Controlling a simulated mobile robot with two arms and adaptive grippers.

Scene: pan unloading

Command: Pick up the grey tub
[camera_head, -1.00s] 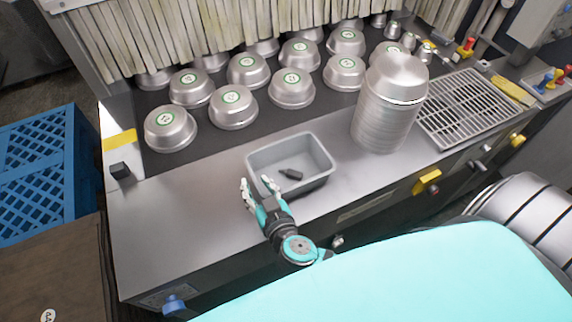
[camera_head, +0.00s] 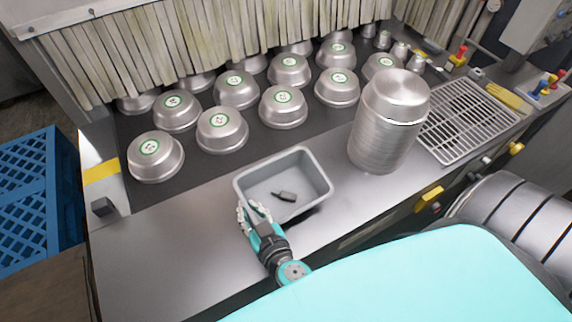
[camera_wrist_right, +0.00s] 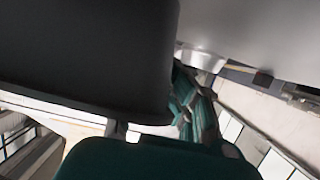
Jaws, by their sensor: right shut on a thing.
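The grey tub (camera_head: 312,203) is a rectangular open bin over the steel counter, in the middle of the head view. A small dark object (camera_head: 286,196) lies inside it. My right gripper (camera_head: 253,214) is shut on the tub's near left wall. A dark shadow shows under the tub's near right side, and the tub looks slightly raised and tilted. In the right wrist view, a large dark surface, likely the tub (camera_wrist_right: 90,50), fills the upper left, with the teal fingers (camera_wrist_right: 191,108) beside it. My left gripper is not in view.
A tall stack of metal pans (camera_head: 383,135) stands close to the right of the tub. Several upturned pans (camera_head: 222,130) sit on the dark belt behind. A wire rack (camera_head: 465,122) lies farther right. The counter to the left (camera_head: 165,245) is clear.

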